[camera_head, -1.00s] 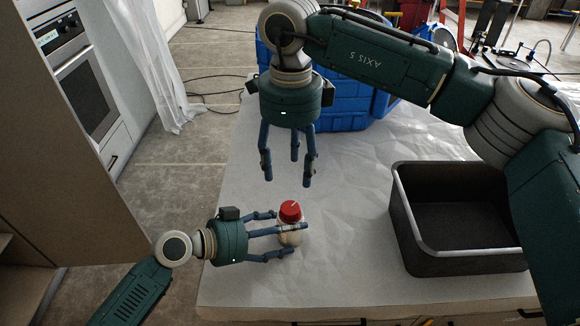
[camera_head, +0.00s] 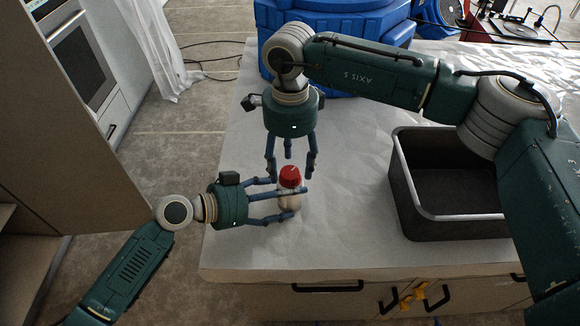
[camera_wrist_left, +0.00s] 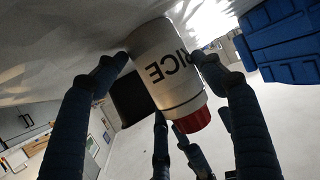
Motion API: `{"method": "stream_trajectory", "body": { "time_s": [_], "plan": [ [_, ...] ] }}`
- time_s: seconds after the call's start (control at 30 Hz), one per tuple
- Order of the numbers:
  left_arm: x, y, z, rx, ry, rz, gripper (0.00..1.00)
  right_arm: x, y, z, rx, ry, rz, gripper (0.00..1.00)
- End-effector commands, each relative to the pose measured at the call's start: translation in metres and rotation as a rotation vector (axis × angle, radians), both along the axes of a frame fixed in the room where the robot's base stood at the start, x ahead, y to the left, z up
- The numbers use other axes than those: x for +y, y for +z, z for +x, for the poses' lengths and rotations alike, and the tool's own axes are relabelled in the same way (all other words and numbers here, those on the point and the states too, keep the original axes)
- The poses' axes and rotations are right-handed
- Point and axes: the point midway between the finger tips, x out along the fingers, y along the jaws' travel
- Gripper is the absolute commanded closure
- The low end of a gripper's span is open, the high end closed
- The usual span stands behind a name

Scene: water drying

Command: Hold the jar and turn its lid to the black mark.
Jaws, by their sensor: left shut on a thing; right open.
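The jar (camera_head: 289,202) is pale with a red lid (camera_head: 289,175) and stands upright on the covered table. My left gripper (camera_head: 288,203) is shut around the jar's body from the left. In the left wrist view the jar (camera_wrist_left: 158,65) shows dark "RICE" lettering and a thin dark line near its red lid (camera_wrist_left: 193,121). My right gripper (camera_head: 290,170) is open, pointing down, with its fingers around the lid's level; contact cannot be told. Its fingers also show near the lid in the left wrist view. I cannot make out a black mark for the lid.
A dark open bin (camera_head: 432,226) stands on the table to the right. Blue containers (camera_head: 345,25) are at the back. The white-covered table (camera_head: 345,225) is clear between jar and bin. Drawer handles (camera_head: 327,287) are on its front.

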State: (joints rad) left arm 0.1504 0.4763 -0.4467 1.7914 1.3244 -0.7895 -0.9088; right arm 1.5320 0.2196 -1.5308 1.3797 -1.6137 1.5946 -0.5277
Motion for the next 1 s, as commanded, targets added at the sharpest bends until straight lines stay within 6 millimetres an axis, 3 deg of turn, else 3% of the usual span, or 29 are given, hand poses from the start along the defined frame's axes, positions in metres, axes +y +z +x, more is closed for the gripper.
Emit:
{"method": "stream_trajectory", "body": {
  "time_s": [0.2,0.47,0.7,0.87,1.0],
  "plan": [
    [0.000,0.000,0.000,-0.001,0.001,0.001,0.72,0.000,-0.016,0.000,-0.001,0.000,0.000,0.44],
    [0.000,0.000,0.000,-0.002,0.001,0.000,0.72,0.000,-0.018,0.000,-0.001,0.000,0.000,0.44],
    [0.000,0.000,0.000,-0.001,0.001,0.001,0.72,0.000,-0.018,0.000,-0.001,0.000,0.000,0.88],
    [0.000,0.000,0.000,0.000,0.001,0.000,0.72,0.000,-0.017,0.000,-0.001,-0.017,-0.001,0.90],
    [0.000,0.000,0.000,0.000,0.001,0.000,0.72,0.000,-0.018,0.000,-0.001,-0.135,0.000,0.90]
  ]
}}
